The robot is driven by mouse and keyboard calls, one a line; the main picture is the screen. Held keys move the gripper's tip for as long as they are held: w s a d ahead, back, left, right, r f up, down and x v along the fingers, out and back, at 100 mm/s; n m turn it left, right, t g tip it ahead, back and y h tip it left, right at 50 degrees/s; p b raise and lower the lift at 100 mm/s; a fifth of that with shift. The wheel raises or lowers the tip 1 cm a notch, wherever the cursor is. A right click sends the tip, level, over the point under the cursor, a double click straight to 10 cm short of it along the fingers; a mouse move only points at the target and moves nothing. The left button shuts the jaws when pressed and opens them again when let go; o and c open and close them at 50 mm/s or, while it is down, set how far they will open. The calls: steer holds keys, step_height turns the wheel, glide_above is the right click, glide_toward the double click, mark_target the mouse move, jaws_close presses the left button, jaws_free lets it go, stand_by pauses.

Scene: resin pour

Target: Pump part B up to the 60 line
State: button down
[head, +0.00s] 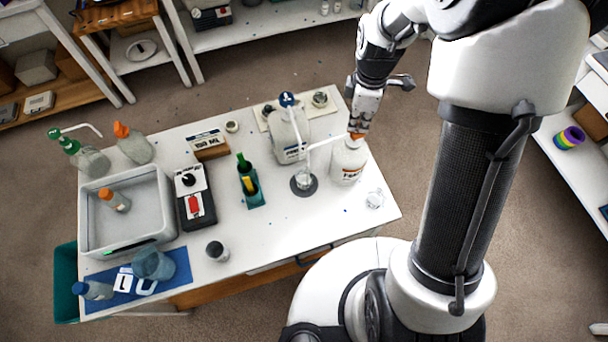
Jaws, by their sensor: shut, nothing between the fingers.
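A white jug with an orange pump head (348,162) stands at the right of the table; its printed label is too small to read surely. Its long white spout reaches left over a small clear cup (304,180) on a dark round base. The cup's lines and fill level cannot be made out. My gripper (356,131) is shut, pointing down at the orange pump head; it looks to be on or just above it, and contact is hard to tell. A second white jug with a blue pump head (290,137) stands to the left, its spout near the same cup.
A grey tub (127,243) holds an orange-capped bottle. The front right is mostly free.

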steer(key=shift+s+f+b, duration=0.1)
steer(key=shift+f+b, duration=0.25)
steer(key=shift+f, duration=0.4)
steer(key=shift+r, duration=0.1)
step_height(320, 180, up, 4)
steer(key=p, duration=0.3)
steer(key=shift+r, duration=0.1)
steer(key=shift+f, duration=0.2)
steer(key=shift+f+b, duration=1.5)
steer(key=shift+f, duration=0.6)
steer(key=shift+r+p, duration=1.7)
steer(key=shift+r, duration=0.55)
steer(key=shift+f+b, duration=1.1)
steer(key=shift+f, duration=0.5)
